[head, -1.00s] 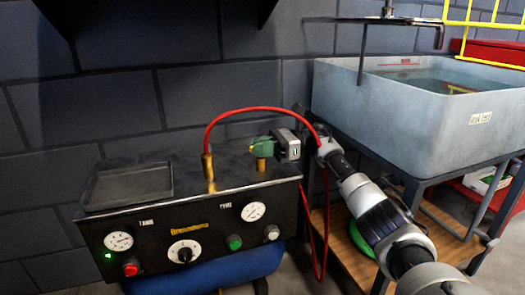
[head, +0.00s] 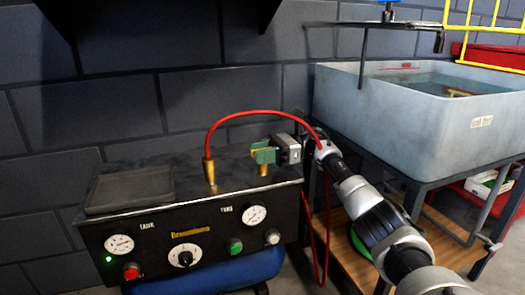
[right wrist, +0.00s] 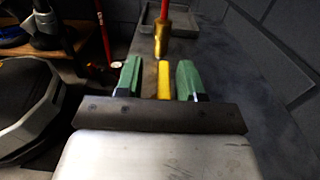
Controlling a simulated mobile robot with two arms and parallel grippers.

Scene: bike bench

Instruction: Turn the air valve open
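The air valve stands on top of the black compressor panel box as a short brass fitting (head: 263,170) with a yellow lever, which shows in the right wrist view (right wrist: 164,80). My right gripper (head: 264,152) reaches in from the right at the valve's top. In the right wrist view its two green fingers (right wrist: 160,80) stand on either side of the yellow lever, with a gap on each side, so it is open around the lever. In the head view the fingers partly hide the lever. My left gripper is not in view.
A red hose (head: 262,113) arches from a brass fitting (head: 210,172) past my right wrist and hangs down. A shallow black tray (head: 130,189) lies on the box's left. A grey water tub (head: 400,115) stands at the right. A brick wall (head: 120,110) is behind.

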